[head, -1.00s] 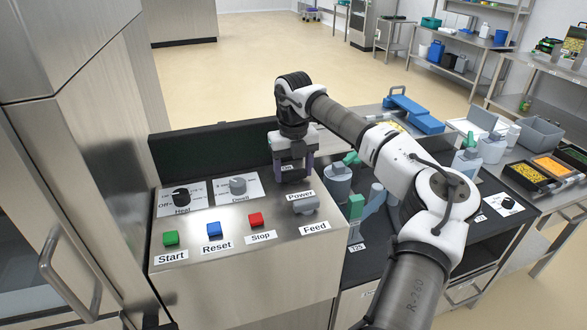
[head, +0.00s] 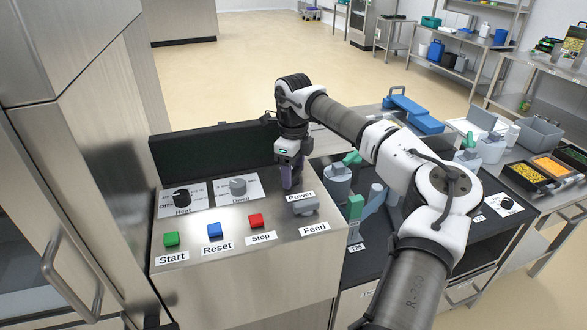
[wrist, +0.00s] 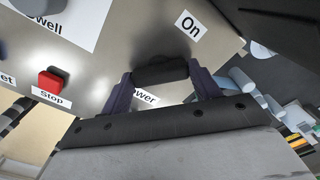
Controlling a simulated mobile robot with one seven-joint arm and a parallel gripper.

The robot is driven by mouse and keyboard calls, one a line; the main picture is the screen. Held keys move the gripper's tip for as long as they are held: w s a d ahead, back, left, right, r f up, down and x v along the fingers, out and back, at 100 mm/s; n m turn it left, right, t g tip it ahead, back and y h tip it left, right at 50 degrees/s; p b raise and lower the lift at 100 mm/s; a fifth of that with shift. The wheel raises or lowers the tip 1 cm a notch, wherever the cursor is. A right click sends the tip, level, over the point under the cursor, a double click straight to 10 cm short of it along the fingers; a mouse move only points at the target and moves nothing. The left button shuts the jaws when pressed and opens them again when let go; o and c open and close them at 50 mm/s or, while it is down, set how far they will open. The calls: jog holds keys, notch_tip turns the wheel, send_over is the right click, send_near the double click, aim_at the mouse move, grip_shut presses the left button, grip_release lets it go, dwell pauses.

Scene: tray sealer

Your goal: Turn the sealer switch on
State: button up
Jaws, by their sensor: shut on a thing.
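My gripper (head: 289,182) points down onto the back right of the sealer's steel control panel (head: 210,270), just behind the label "Power" (head: 300,196). In the wrist view its two purple fingers (wrist: 162,76) are closed on either side of a dark switch knob (wrist: 160,71). The label "On" (wrist: 190,25) lies beyond the knob in the wrist view, and the "Power" label is partly hidden under it. In the head view the gripper hides the knob. I cannot tell exactly which mark the knob points to.
On the panel are the Heat knob (head: 181,197), Dwell knob (head: 237,186), green Start (head: 171,239), blue Reset (head: 214,230) and red Stop (head: 256,220) buttons. Bottles with green tops stand farther right.

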aim_at(293, 173)
jog(key=n, duration=0.4)
jog(key=shift+r+n, duration=0.1)
jog(key=shift+n, duration=0.2)
jog(key=shift+n+p, duration=0.45)
jog(key=shift+n, duration=1.45)
jog(key=o, duration=1)
notch_tip(293, 173, up, 14)
jog(key=shift+f+b, duration=0.15)
jog(key=shift+b, duration=1.05)
